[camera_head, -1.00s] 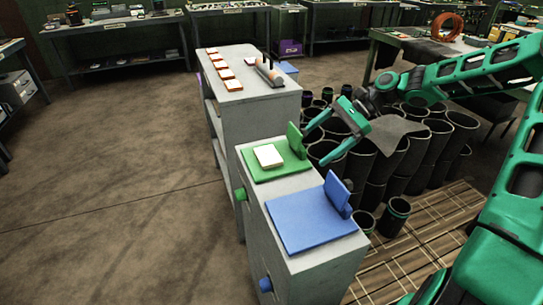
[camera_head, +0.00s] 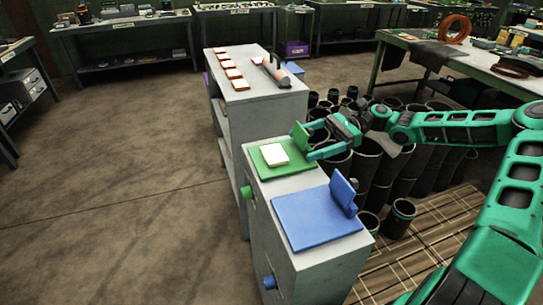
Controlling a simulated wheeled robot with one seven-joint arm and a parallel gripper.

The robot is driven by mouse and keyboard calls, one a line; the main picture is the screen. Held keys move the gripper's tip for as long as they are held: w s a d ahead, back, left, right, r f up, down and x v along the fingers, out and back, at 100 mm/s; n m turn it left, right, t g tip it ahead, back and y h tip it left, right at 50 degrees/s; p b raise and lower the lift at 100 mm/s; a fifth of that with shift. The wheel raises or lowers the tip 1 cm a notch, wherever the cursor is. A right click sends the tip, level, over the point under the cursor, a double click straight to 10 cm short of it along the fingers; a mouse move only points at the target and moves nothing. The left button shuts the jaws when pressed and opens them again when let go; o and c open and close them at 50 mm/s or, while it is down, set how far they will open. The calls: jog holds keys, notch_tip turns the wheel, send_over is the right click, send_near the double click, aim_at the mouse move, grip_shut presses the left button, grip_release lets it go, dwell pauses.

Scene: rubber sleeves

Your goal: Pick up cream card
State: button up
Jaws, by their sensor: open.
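A small cream card (camera_head: 274,154) with a thin brownish edge lies flat on a green pad (camera_head: 293,168) on the nearer grey cabinet. A green upright piece stands at the pad's right edge. My gripper (camera_head: 309,143) is open and empty, its fingers pointing left toward the card. The fingertips are at the upright piece, just right of the card. I cannot tell whether they touch anything. Several similar pale cards (camera_head: 233,73) with orange-brown edges lie in a row on the farther grey cabinet.
A blue pad (camera_head: 305,222) with a blue upright piece (camera_head: 343,193) lies in front of the green one. Dark open tubes (camera_head: 366,160) stand on the floor under my arm. A grey and orange tool (camera_head: 277,72) lies on the farther cabinet. The floor at left is clear.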

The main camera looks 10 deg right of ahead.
aim_at(281, 151)
jog(key=shift+x, duration=3.95)
jog(key=shift+w, duration=0.15)
jog(key=c, duration=1.2)
